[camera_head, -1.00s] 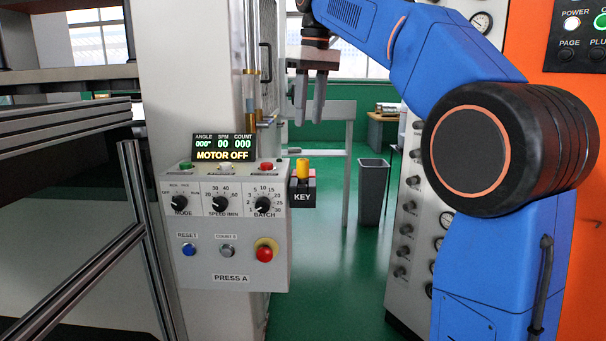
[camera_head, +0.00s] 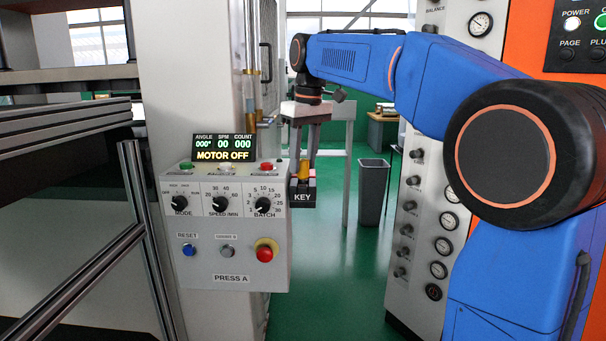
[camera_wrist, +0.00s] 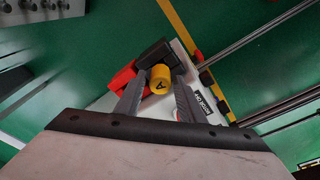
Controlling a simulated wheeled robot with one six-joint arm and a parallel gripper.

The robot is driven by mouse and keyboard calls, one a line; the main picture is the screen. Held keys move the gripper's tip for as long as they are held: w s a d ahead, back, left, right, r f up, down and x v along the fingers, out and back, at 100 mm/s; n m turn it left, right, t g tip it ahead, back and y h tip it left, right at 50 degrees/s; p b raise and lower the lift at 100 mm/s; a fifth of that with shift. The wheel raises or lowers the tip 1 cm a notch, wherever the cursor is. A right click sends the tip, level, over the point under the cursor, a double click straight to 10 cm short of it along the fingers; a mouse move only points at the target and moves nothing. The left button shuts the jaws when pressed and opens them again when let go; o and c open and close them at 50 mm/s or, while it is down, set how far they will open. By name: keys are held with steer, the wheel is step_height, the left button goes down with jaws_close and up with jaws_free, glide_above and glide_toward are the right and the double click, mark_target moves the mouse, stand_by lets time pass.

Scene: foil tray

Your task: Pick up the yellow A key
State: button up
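The yellow A key (camera_head: 304,172) stands in the black holder labelled KEY (camera_head: 303,197) on the right side of the Press A control box (camera_head: 234,270). In the wrist view the key's round yellow top (camera_wrist: 160,78) shows the letter A. My gripper (camera_head: 303,176) points down over the holder, with its two fingers on either side of the key. In the wrist view my gripper (camera_wrist: 160,82) is open around the key, and no firm grip shows. The lower part of the key is hidden.
The control box display (camera_head: 224,148) reads MOTOR OFF. A red stop button (camera_head: 264,253) with a yellow collar is on the box front. Metal rails (camera_head: 150,240) stand at left. A grey bin (camera_head: 373,190) stands on open green floor behind.

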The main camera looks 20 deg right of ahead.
steer(key=shift+f, duration=0.35)
steer(key=shift+c, duration=0.3)
steer(key=c, duration=0.8)
steer(key=shift+r, duration=0.1)
steer(key=shift+r, duration=7.7)
